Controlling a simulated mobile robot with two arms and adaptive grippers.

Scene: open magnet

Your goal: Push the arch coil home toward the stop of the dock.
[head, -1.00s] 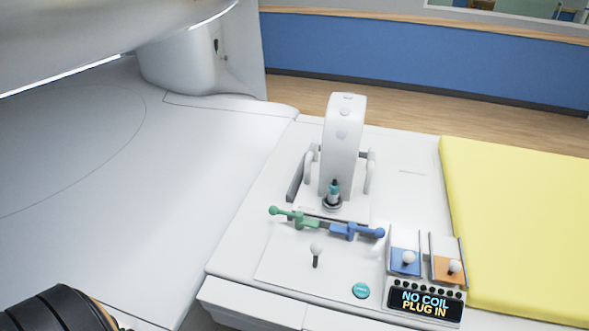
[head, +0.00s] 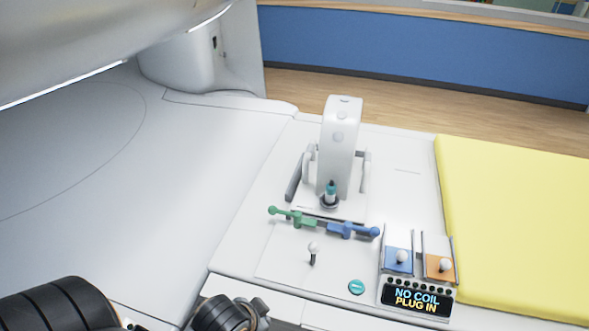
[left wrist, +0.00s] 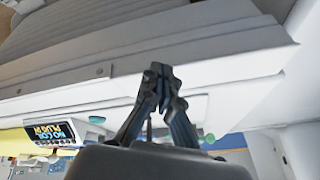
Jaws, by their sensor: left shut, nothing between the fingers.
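The arch coil (head: 340,140) is a tall white arch standing upright on the dock (head: 338,213), a white base on the table. Pale grey handles flank it, and a dark bar shows at its left; I cannot tell which part is the stop. A teal-topped plug (head: 331,192) stands at its front foot. My left gripper (left wrist: 163,76) is shut and empty in the left wrist view, near the table's edge and apart from the coil. In the head view only dark left arm parts show at the bottom left. My right gripper is not in view.
A green lever (head: 292,216) and a blue lever (head: 352,230) lie before the dock. Nearer are a white-knobbed stick (head: 313,252), a teal button (head: 357,287), blue and orange slides, and a display (head: 416,298) reading "NO COIL PLUG IN". A yellow pad (head: 520,220) lies right.

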